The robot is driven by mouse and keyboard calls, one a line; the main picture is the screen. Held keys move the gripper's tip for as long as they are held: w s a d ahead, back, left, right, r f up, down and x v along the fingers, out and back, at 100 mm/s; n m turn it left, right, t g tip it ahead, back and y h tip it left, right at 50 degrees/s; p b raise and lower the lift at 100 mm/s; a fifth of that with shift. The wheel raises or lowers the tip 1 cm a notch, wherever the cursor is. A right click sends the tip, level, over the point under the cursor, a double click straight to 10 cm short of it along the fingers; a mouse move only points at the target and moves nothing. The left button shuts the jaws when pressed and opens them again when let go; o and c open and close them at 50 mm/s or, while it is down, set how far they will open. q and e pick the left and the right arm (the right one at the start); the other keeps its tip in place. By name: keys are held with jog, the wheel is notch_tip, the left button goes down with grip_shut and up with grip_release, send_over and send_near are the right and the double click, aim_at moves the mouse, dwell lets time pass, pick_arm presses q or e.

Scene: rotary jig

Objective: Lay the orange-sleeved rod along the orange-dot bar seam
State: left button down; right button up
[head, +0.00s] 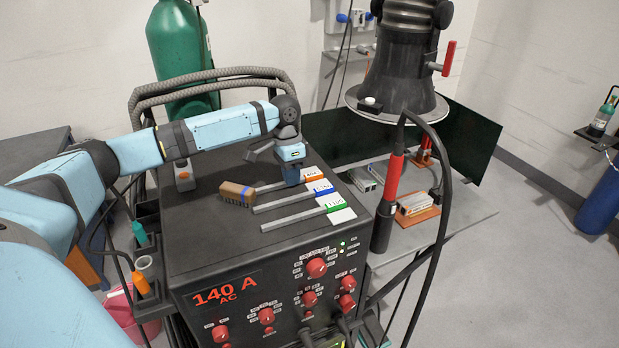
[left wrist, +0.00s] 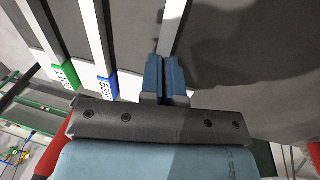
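The orange-sleeved rod (head: 270,187) is a grey bar lying on the dark machine top, with an orange and white tag (head: 313,174) at its right end. My left gripper (head: 291,179) points down over this rod, close to the tag. In the left wrist view, its two blue fingers (left wrist: 164,78) are close together and the rod (left wrist: 173,28) runs in at their tips. I cannot tell whether they are closed on it. My right gripper is not in view. I cannot make out an orange dot or the bar seam.
Blue-tagged (head: 292,200) and green-tagged (head: 295,220) rods lie alongside. A brown block (head: 237,193) sits near their left ends. Metal bars (head: 364,180) and an orange-based fixture (head: 417,215) stand on the side table (head: 462,212). A black-and-red torch (head: 393,182) stands between.

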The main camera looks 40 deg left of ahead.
pick_arm(q)
jog(key=shift+r, duration=0.1)
notch_tip(320, 180, up, 20)
jog(key=s+d+f+n+p, duration=0.2)
jog(key=s+d+f+p, duration=0.2)
jog(key=d+f, duration=0.3)
jog(key=s+d+f+n+t+p, duration=0.1)
jog(key=s+d+f+n+p, duration=0.2)
jog(key=d+f, duration=0.5)
jog(key=s+d+p, duration=0.1)
jog(key=s+d, duration=0.1)
jog(key=d, duration=0.5)
jog(key=shift+s+f+n, duration=0.2)
jog(key=shift+f+n, duration=0.1)
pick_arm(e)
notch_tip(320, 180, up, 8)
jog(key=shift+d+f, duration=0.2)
